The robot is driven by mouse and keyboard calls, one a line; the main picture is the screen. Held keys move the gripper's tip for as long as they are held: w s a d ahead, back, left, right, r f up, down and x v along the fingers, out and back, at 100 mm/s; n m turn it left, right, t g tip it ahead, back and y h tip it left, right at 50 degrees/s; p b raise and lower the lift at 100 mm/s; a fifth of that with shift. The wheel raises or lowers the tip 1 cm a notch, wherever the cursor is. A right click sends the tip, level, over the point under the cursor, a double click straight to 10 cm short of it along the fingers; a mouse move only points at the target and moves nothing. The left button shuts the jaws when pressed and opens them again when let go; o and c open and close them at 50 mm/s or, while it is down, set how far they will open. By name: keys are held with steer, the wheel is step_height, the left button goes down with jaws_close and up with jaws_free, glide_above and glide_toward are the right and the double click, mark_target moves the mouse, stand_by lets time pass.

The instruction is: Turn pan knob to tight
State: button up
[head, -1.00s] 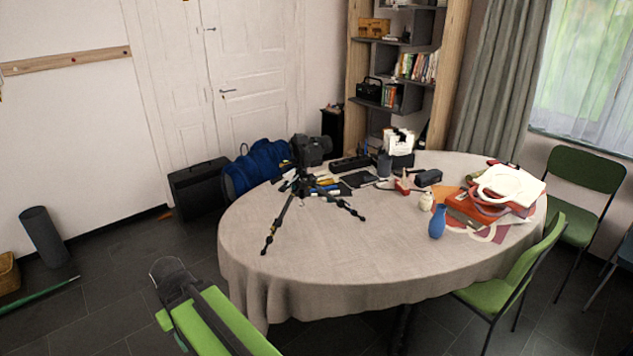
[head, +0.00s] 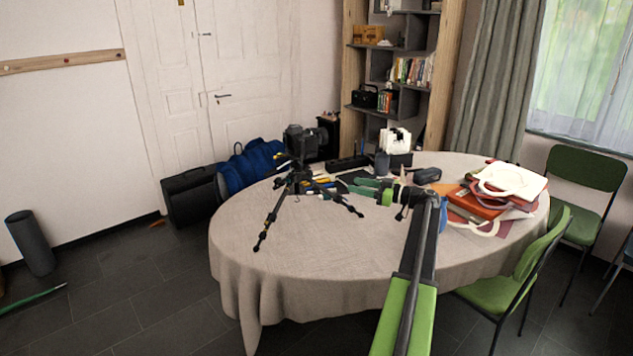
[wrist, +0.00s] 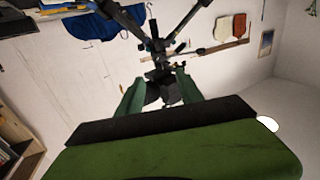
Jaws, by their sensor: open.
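A black camera (head: 300,142) sits on a small black tripod (head: 298,178) with spread legs, on the left part of the table. The pan knob is too small to pick out in the head view. My gripper (head: 352,186) has green fingers and is over the table, to the right of the tripod, pointing left toward it. It is open and apart from the tripod. In the wrist view, the tripod (wrist: 158,50) shows upside down, beyond and between the gripper's fingertips (wrist: 160,78). The camera (wrist: 165,93) is partly hidden between the fingers.
The round table (head: 310,270) has a pale cloth, bare at the front. Pens and dark items lie behind the tripod. A pile of bags (head: 495,195) is at the right, near a blue vase partly behind my arm. Green chairs (head: 535,260) stand at the right.

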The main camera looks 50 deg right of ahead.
steer(key=x, duration=1.7)
steer(key=shift+d+r, duration=0.3)
jaws_close()
